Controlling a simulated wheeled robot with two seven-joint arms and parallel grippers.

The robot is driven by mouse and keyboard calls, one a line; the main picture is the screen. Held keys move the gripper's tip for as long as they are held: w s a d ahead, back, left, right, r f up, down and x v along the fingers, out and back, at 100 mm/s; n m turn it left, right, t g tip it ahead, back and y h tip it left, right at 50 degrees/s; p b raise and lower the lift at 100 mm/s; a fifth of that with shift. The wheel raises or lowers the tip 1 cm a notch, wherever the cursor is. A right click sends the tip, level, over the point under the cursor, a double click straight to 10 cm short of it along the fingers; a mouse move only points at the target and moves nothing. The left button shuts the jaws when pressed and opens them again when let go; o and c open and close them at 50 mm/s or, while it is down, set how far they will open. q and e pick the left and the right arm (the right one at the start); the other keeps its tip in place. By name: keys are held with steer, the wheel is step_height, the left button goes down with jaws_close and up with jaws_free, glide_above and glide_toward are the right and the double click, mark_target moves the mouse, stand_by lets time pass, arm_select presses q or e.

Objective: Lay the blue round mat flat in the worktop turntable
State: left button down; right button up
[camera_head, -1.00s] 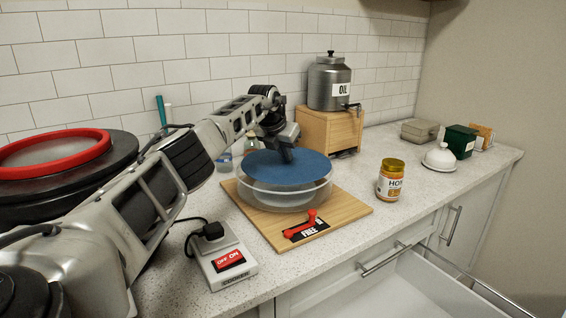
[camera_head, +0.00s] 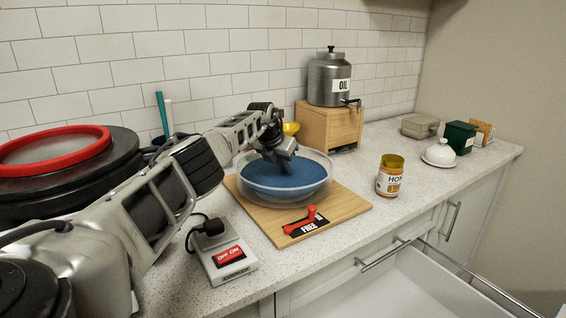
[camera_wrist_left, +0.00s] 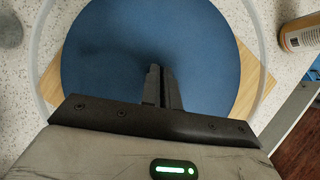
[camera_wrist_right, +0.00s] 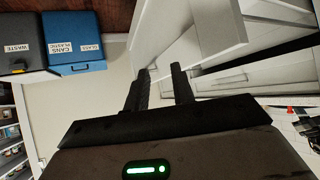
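The blue round mat (camera_head: 287,182) lies inside the clear-rimmed round turntable (camera_head: 322,192), below its rim, and looks about level. Whether its whole underside rests on the turntable floor I cannot tell. My right gripper (camera_wrist_right: 160,68) is open and empty, away from the worktop.
The turntable stands on a wooden board (camera_head: 350,208) with a red lever (camera_head: 305,221) at its front, by a "FREE" label. A switch box (camera_head: 225,255) stands left, a honey jar (camera_head: 390,176) right, an oil dispenser (camera_head: 328,80) behind. A drawer (camera_head: 410,285) is open in front.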

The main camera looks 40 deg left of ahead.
arm_select(q)
steer(key=shift+f, duration=0.25)
steer(key=c, duration=1.6)
jaws_free()
steer(key=shift+c, duration=0.2)
steer(key=shift+r, duration=0.65)
steer(key=v, duration=1.2)
